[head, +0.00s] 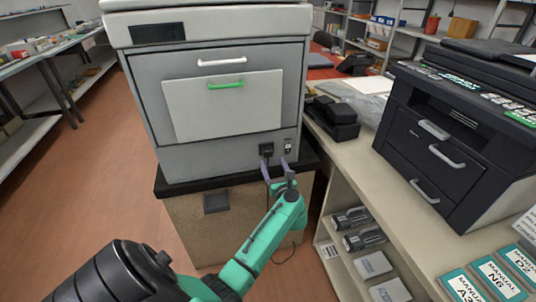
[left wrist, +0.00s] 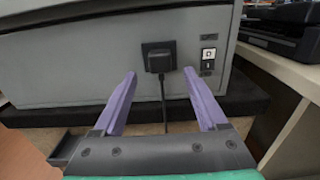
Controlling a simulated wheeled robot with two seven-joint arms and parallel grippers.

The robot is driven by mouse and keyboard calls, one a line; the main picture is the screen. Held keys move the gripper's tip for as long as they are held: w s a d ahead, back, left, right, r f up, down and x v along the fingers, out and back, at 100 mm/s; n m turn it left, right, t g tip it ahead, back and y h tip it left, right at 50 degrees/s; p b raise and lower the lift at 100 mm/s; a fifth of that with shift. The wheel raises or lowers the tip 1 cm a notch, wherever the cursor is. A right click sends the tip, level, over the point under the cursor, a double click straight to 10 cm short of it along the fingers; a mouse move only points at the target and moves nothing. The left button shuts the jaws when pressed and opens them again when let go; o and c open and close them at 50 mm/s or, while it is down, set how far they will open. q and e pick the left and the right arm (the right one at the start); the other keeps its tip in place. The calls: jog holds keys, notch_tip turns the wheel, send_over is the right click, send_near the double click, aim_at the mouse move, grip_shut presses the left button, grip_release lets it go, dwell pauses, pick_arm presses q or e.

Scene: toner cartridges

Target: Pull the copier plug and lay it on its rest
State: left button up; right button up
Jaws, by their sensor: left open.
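The black copier plug (head: 266,150) sits in its socket at the lower right of the copier's front face. It also shows in the left wrist view (left wrist: 160,63), with its black cord hanging straight down. My left gripper (head: 275,168) is open and empty, its two purple fingers pointing at the copier. In the left wrist view the plug lies between the fingertips (left wrist: 160,75), with a gap on each side; I cannot tell how far in front of the plug the tips are. A small dark tray-like ledge (head: 216,203) on the stand's front may be the rest; it is empty.
The grey copier (head: 180,158) stands on a black-topped stand (head: 185,228). A small switch (left wrist: 209,54) is right of the plug. A counter (head: 345,165) with a black printer (head: 440,150) is at the right. Open floor (head: 120,170) lies to the left.

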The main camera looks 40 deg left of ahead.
aim_at(269, 154)
pick_arm(q)
jog(key=b+x, duration=0.2)
jog(key=x, duration=0.3)
jog(key=shift+f, duration=0.15)
jog(key=shift+w+a, duration=0.3)
jog(key=shift+a, duration=0.15)
dwell(0.5)
grip_shut()
jog(key=shift+d, duration=0.1)
jog(key=shift+p+v, duration=0.5)
jog(key=shift+v, duration=0.9)
jog(key=shift+p+v, duration=0.4)
jog(key=shift+v, duration=1.2)
